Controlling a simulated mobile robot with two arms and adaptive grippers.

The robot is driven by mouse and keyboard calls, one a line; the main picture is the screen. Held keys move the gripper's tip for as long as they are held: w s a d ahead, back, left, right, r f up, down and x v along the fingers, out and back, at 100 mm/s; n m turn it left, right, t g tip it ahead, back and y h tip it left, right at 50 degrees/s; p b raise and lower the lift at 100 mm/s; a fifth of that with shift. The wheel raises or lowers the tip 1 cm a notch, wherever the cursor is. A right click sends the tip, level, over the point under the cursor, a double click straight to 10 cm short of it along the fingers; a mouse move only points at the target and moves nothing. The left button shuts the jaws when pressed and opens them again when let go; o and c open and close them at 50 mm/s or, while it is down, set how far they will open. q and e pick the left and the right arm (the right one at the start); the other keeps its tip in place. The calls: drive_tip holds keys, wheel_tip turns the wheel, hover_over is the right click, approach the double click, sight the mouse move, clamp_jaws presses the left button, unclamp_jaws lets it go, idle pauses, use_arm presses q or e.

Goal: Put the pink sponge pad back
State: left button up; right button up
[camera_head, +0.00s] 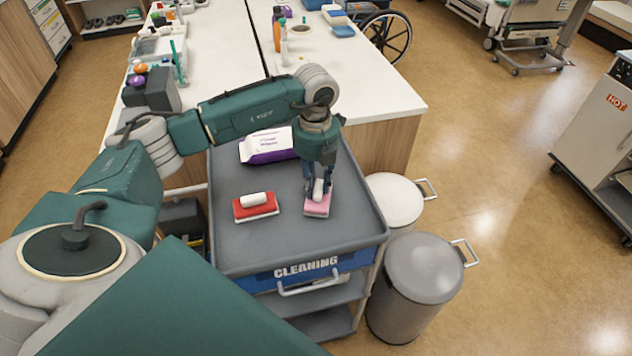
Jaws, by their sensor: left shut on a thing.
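The pink sponge pad (317,208) is on the grey top of the cleaning cart (275,244), near its right side, with a white grip on its upper face. My left gripper (318,190) points down over it and is shut on the white grip. I cannot tell whether the pad rests on the cart top or is just above it. A red pad (256,207) with a white grip lies to its left. My right gripper is not in view.
A white and purple wipes pack (267,146) lies at the back of the cart top. A grey bin (424,268) and a white-lidded bin (394,199) stand at the cart's right. White counters (365,88) holding bottles are behind. The cart's front top is clear.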

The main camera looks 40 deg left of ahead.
sight(317, 185)
use_arm(q)
drive_tip(key=o, duration=1)
wheel_tip(317, 185, up, 12)
drive_tip(key=b, duration=0.3)
drive_tip(key=shift+r, duration=0.1)
